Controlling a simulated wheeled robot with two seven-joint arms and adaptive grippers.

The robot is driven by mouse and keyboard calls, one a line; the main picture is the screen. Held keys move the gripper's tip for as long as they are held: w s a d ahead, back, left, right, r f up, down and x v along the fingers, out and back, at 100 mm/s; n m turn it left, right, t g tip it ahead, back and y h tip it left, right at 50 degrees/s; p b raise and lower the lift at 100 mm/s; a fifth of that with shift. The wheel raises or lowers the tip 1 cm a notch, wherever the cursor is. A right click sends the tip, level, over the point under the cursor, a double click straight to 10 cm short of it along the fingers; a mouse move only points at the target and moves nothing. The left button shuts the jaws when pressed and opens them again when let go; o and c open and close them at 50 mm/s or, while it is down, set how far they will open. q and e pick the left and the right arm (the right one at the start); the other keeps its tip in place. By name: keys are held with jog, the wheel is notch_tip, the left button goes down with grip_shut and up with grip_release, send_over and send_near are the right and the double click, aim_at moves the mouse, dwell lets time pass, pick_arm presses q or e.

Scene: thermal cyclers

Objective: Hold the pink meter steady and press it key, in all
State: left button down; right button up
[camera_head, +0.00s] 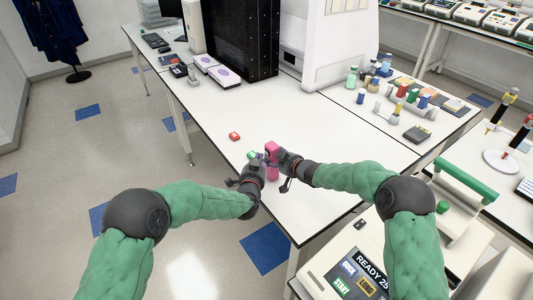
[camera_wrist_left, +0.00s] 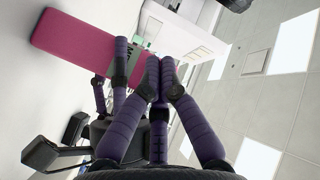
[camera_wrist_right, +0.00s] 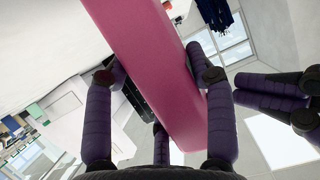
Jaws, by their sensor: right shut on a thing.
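The pink meter (camera_head: 272,149) is held up above the front edge of the white table, between my two grippers. My right gripper (camera_head: 280,158) is shut on it. In the right wrist view the meter's plain pink side (camera_wrist_right: 160,70) runs between the purple fingers. In the left wrist view the meter (camera_wrist_left: 85,45) is at upper left, tilted, with a right gripper finger across it. My left gripper (camera_wrist_left: 162,72) has its fingers together and empty, beside the meter's end. I cannot tell whether it touches the meter. The meter's key is not clearly visible.
A small red device (camera_head: 234,136) lies on the white table (camera_head: 310,125) left of my grippers. Bottles and coloured tubes (camera_head: 400,95) stand at the right. A machine with labelled buttons (camera_head: 350,270) is in the right foreground. The table's middle is clear.

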pick_arm(q)
jog(key=shift+w+d, duration=0.1)
jog(key=shift+w+d, duration=0.2)
jog(key=shift+d, duration=0.05)
pick_arm(e)
jog(key=shift+f, duration=0.1)
pick_arm(q)
jog(key=shift+w+d, duration=0.15)
jog(key=shift+d, duration=0.05)
dwell(0.8)
dwell(0.4)
jog(key=shift+s+a, duration=0.45)
jog(key=shift+a, duration=0.1)
jog(key=shift+a, duration=0.1)
jog(key=shift+s+a, duration=0.8)
jog(key=shift+a, duration=0.15)
jog(key=shift+s+a, duration=0.75)
jog(key=shift+a, duration=0.2)
